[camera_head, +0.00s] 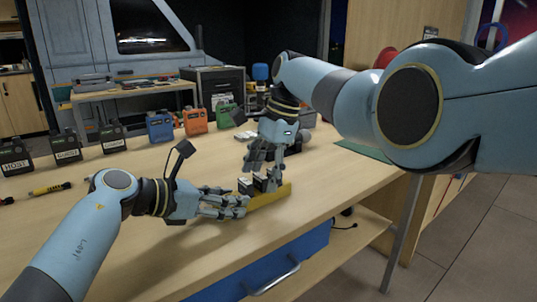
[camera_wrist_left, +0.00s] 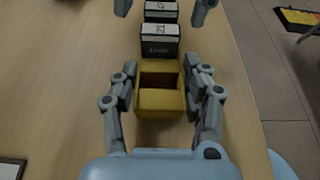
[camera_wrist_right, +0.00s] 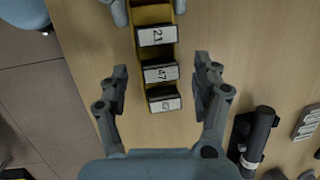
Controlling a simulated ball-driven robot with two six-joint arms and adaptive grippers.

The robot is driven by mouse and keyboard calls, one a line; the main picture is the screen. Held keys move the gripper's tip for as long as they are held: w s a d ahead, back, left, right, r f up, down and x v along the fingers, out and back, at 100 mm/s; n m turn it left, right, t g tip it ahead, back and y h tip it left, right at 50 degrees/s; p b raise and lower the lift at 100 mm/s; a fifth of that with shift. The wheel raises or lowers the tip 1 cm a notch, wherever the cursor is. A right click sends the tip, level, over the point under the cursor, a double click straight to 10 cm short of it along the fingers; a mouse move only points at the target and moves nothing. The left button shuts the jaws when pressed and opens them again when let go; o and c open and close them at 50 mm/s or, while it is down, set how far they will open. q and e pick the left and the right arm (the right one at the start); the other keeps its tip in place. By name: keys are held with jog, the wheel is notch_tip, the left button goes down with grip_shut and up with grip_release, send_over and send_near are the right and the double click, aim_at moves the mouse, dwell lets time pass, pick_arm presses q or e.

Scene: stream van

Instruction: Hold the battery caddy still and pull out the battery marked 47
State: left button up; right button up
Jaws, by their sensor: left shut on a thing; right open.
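The yellow battery caddy (camera_head: 270,198) stands on the bench near its front edge. My left gripper (camera_head: 243,204) is shut on the caddy's near end, fingers along both side walls. In the left wrist view, that end of the caddy (camera_wrist_left: 160,100) shows empty compartments. In the right wrist view, the battery marked 47 (camera_wrist_right: 161,73) sits in the caddy between the battery marked 21 (camera_wrist_right: 157,36) and a third battery (camera_wrist_right: 165,104), whose label is hard to read. My right gripper (camera_wrist_right: 161,68) is open above the caddy, its fingers either side of battery 47 and apart from it.
Black radios (camera_head: 66,147), a blue one (camera_head: 160,127), an orange one (camera_head: 195,122) and a green one (camera_head: 224,114) stand along the back. A dark cylinder (camera_wrist_right: 258,135) lies right of the caddy in the right wrist view.

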jog(key=shift+a+f, duration=0.1)
jog(key=shift+f, duration=0.25)
grip_shut()
jog(key=shift+r, duration=0.15)
dwell(0.4)
